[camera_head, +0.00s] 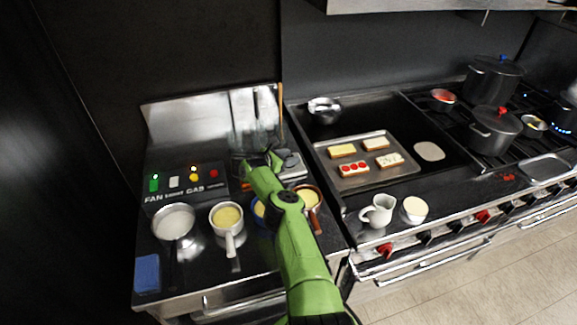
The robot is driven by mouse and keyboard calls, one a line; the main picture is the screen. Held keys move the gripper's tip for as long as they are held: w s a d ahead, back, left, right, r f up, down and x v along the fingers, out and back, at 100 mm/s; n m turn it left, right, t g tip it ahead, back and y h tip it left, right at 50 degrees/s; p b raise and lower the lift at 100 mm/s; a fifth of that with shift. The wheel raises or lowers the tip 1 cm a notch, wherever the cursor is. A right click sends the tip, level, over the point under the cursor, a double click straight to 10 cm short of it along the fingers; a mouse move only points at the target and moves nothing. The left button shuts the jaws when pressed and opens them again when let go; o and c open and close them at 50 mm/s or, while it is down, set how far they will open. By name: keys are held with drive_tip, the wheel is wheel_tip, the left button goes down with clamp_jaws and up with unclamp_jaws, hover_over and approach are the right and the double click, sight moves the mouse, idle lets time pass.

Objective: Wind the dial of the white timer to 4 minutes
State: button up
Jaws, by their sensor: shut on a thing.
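My gripper (262,160), at the end of my green arm, reaches over the counter to the right of the control panel. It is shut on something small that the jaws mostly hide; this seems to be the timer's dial. I cannot make out the white timer's body or the dial's marks, as the gripper and arm cover that spot.
The control panel (188,183) has lit buttons. A pot of white liquid (174,222), a pan of yellow food (227,217) and a brown-rimmed pan (309,197) stand near my arm. A blue cloth (147,273) lies front left. A tray (346,183) holds bread slices.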

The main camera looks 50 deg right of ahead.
sight(289, 156)
drive_tip(key=shift+s+f+m+g+b, duration=0.1)
drive_tip(key=shift+f+m+g+b, duration=0.4)
drive_tip(key=shift+b, duration=0.95)
drive_tip(key=shift+r, duration=0.2)
drive_tip(key=o, duration=0.9)
drive_tip(key=shift+o, duration=0.2)
drive_tip(key=shift+r, duration=0.1)
drive_tip(key=p+v, duration=0.4)
drive_tip(key=v, duration=0.1)
drive_tip(key=shift+w+d+r+p, duration=0.2)
drive_tip(key=shift+w+r+p, duration=0.1)
drive_tip(key=shift+r, duration=0.1)
drive_tip(key=v, duration=1.1)
drive_tip(key=shift+f, duration=0.25)
